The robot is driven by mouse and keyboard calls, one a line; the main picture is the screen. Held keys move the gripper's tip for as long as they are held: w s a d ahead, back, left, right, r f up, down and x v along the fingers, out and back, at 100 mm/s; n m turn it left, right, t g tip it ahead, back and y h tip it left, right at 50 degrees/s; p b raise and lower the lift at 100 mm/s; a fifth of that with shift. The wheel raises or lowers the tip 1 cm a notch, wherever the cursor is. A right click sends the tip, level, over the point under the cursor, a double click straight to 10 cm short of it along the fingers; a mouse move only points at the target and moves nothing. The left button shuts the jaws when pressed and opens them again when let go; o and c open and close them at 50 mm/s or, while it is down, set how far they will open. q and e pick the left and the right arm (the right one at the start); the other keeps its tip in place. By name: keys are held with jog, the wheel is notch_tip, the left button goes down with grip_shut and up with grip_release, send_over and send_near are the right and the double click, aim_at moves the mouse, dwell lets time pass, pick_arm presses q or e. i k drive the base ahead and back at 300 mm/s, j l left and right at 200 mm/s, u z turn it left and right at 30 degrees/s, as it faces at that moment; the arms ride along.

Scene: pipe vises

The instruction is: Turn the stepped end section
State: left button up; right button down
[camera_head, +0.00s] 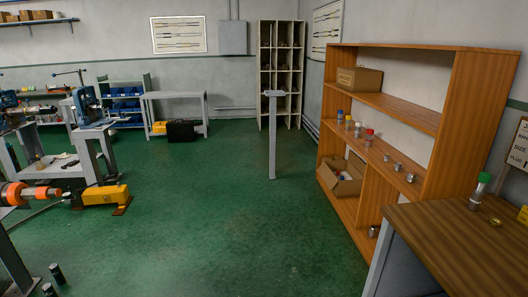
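A blue pipe vise (88,104) stands on a grey stand at the left. A second blue vise (10,100) stands at the far left edge. A dark and metallic cylindrical piece (40,111) projects to the right beside that second vise; whether it is the stepped end section is too small to tell. Neither of my grippers is in view.
A yellow device (105,196) sits low at the left. Small dark cylinders (57,273) stand on the floor at the lower left. A grey post (272,140) stands mid-room. A wooden shelf (460,125) and table (465,250) fill the right. The green floor (230,220) between is clear.

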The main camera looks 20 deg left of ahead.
aim_at(12, 194)
jog(key=i+j+u, duration=0.1)
jog(key=i+u, duration=0.3)
jog(key=i, duration=0.2)
jog(key=i+u, duration=0.85)
jog(key=i, duration=0.25)
jog(key=i+l+u, duration=0.2)
jog(key=i+u, duration=0.2)
jog(key=i, duration=0.2)
jog(key=i+j+u, duration=0.25)
jog(key=i, duration=0.3)
jog(key=i+j+u, duration=0.25)
jog(key=i, duration=0.3)
jog(key=i+j, duration=0.2)
